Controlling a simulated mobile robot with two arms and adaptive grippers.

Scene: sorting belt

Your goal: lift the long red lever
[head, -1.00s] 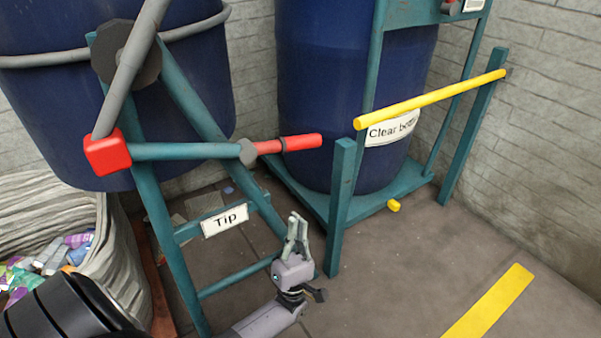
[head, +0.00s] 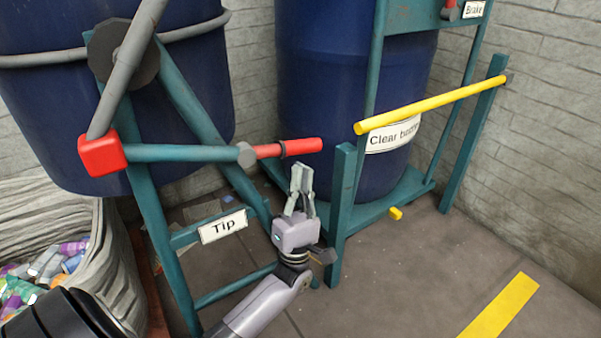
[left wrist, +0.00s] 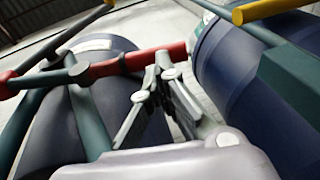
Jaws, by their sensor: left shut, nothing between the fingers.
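The long lever is a teal bar (head: 185,153) with a red grip (head: 288,148) at its right end and a red block (head: 103,154) at its left end. It lies about level, above the "Tip" sign (head: 223,226). My left gripper (head: 302,168) points up, its closed fingertips just below the right part of the red grip in the head view. In the left wrist view the fingers (left wrist: 162,65) overlap the red grip (left wrist: 140,60); I cannot tell whether they touch it. My right gripper is not in view.
A yellow bar (head: 430,106) on teal posts stands to the right, by a blue barrel (head: 325,95) labelled "Clear bottles". A teal post (head: 341,215) is close to the right of my gripper. A sack of bottles (head: 105,265) is at lower left. The floor at lower right is open.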

